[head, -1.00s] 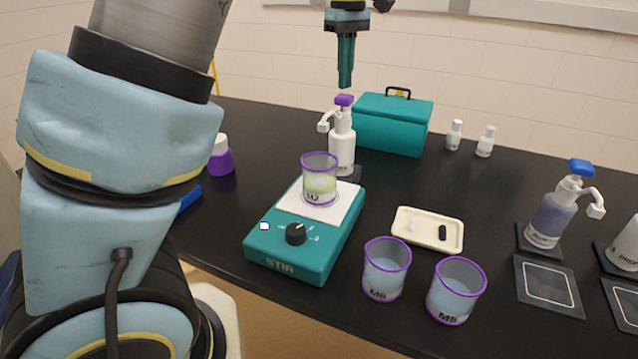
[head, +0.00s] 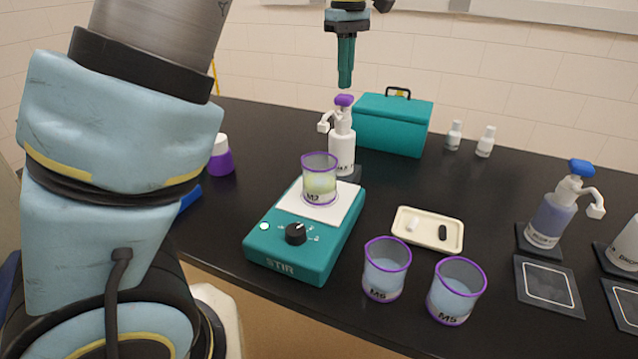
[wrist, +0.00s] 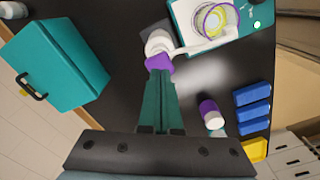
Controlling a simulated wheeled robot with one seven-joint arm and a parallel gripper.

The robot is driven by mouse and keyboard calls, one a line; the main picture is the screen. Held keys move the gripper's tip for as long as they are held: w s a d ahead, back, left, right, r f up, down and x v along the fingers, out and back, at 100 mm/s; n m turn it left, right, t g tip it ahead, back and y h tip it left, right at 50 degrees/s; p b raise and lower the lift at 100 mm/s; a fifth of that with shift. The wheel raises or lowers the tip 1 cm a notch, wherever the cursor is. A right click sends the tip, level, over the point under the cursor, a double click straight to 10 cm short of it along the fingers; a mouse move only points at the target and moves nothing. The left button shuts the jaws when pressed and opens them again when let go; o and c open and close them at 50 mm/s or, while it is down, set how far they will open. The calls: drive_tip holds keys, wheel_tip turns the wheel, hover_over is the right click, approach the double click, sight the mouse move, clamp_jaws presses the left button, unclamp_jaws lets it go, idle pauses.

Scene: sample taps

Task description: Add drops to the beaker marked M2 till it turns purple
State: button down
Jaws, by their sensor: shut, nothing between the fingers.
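The beaker marked M2 (head: 319,187) stands upright on the white top plate of the teal stirrer (head: 275,248), holding pale yellow-green liquid. It also shows in the wrist view (wrist: 214,20). A white dropper bottle with a purple pump head (head: 343,101) stands right behind it, its spout pointing left in the head view; the head shows in the wrist view too (wrist: 159,64). My gripper (head: 345,84) is shut and empty, pointing down just above the purple pump head, with a small gap in the head view. In the wrist view its fingertips (wrist: 160,76) overlap the head's edge.
Beakers M6 (head: 386,270) and M5 (head: 456,291) stand at the front. A cream tray (head: 427,246) holds two small bars. A blue-topped pump bottle (head: 552,215) is at right. A teal box (head: 393,125) stands behind, a purple bottle (head: 221,158) at left.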

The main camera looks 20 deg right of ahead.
drive_tip(key=shift+f, duration=0.1)
idle(0.3)
drive_tip(key=shift+f+b, duration=0.7)
drive_tip(key=shift+f, duration=0.7)
drive_tip(key=shift+r, duration=0.15)
drive_tip(key=shift+r+p, duration=1.3)
drive_tip(key=shift+p, duration=0.1)
drive_tip(key=shift+r, duration=0.1)
wheel_tip(320, 180, up, 6)
drive_tip(key=p, duration=0.6)
drive_tip(key=shift+a, duration=0.1)
